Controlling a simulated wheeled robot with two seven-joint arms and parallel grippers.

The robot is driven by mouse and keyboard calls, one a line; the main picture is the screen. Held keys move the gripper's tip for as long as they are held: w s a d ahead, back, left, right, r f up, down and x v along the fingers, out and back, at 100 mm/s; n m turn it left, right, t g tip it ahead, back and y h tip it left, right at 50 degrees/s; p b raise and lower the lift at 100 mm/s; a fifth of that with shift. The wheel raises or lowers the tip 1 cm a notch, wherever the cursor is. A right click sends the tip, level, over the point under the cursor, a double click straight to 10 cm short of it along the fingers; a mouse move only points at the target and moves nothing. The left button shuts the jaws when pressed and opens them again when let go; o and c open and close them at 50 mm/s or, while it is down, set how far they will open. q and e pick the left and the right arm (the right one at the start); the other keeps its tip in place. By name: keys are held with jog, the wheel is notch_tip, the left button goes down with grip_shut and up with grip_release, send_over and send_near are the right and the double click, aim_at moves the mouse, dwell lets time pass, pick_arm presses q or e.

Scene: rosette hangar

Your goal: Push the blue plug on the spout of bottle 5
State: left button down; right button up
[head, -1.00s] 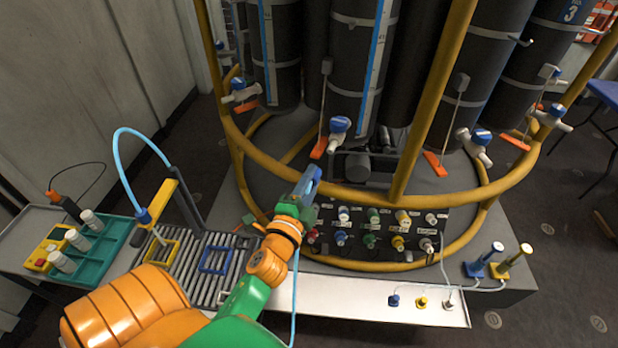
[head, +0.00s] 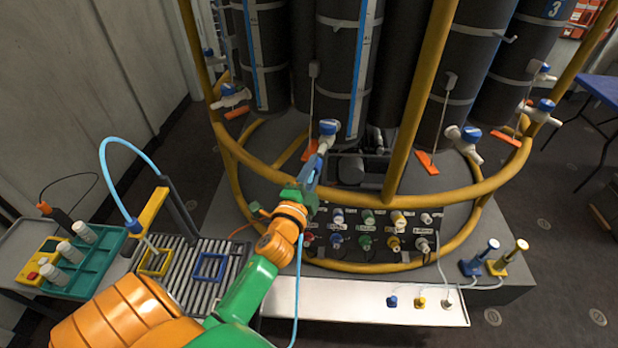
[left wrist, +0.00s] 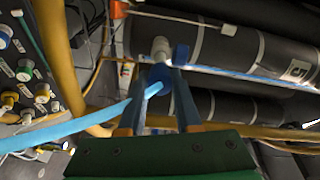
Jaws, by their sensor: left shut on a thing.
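My left gripper (head: 317,164) is shut on the blue plug, whose light blue hose (left wrist: 110,114) trails away to the left in the left wrist view. The blue plug (left wrist: 159,76) shows there between the fingers, directly in front of a white spout (left wrist: 160,47). Bottle 5 (left wrist: 230,47) is the dark cylinder behind, with its number on a label. In the head view the fingertips are at the lower end of the spout, under its blue tap (head: 328,127). I cannot tell whether plug and spout touch or are apart. My right gripper is not in view.
A yellow ring rail (head: 440,192) passes close to my left gripper, with a yellow upright post (head: 418,100) to its right. A panel of coloured connectors (head: 372,232) lies below. A roller bed (head: 185,278) and a teal tray (head: 85,262) stand at the left.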

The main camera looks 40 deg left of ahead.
pick_arm(q)
jog(key=shift+w+a, duration=0.25)
jog(key=shift+w, duration=0.2)
jog(key=shift+w+a, duration=0.15)
jog(key=shift+w, duration=0.35)
dwell(2.0)
jog(key=c, duration=0.5)
grip_release()
jog(key=b+v, duration=0.1)
jog(key=v, duration=0.6)
